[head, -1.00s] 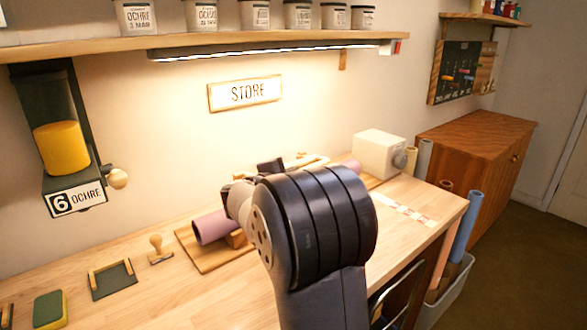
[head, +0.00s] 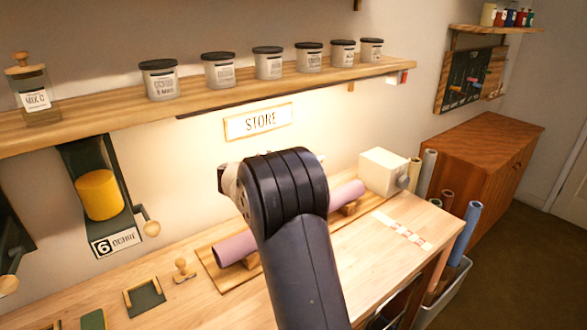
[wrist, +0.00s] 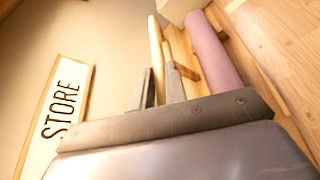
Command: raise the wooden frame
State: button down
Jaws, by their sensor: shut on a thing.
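In the wrist view, a pale wooden bar of the wooden frame (wrist: 156,42) runs away from between the fingers of my gripper (wrist: 160,82). The gripper is shut on this bar. The rest of the frame is hidden or out of view, and my arm hides the gripper and the frame in the head view. A purple roll (head: 236,248) lies on supports on a wooden board (head: 218,280); in the wrist view the roll (wrist: 215,50) is to the right of the bar, apart from it.
A shelf (head: 290,92) with several jars runs along the wall above the STORE sign (head: 258,121). A white box (head: 384,171) stands at the bench's back right. A stamp (head: 184,269) and a dark tray (head: 146,298) lie at left.

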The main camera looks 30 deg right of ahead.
jog(key=w+p, duration=0.1)
jog(key=w+r+n+g+p, duration=0.1)
jog(key=w, duration=0.1)
jog(key=w+r+n+p, duration=0.1)
jog(key=shift+w+a+r, duration=0.2)
jog(key=shift+w+a, duration=0.1)
jog(key=shift+a, duration=0.05)
jog(key=w, duration=0.1)
jog(key=w+n+g+p, duration=0.1)
jog(key=w+n, duration=0.1)
jog(key=w, duration=0.1)
jog(key=shift+a+r+g, duration=0.1)
jog(key=shift+a+g, duration=0.2)
jog(key=shift+g, duration=0.1)
jog(key=shift+r, duration=0.1)
jog(key=c, duration=1.8)
grip_release()
jog(key=shift+c, duration=0.2)
jog(key=o, duration=0.3)
jog(key=shift+w, duration=0.25)
jog(key=shift+o, duration=0.7)
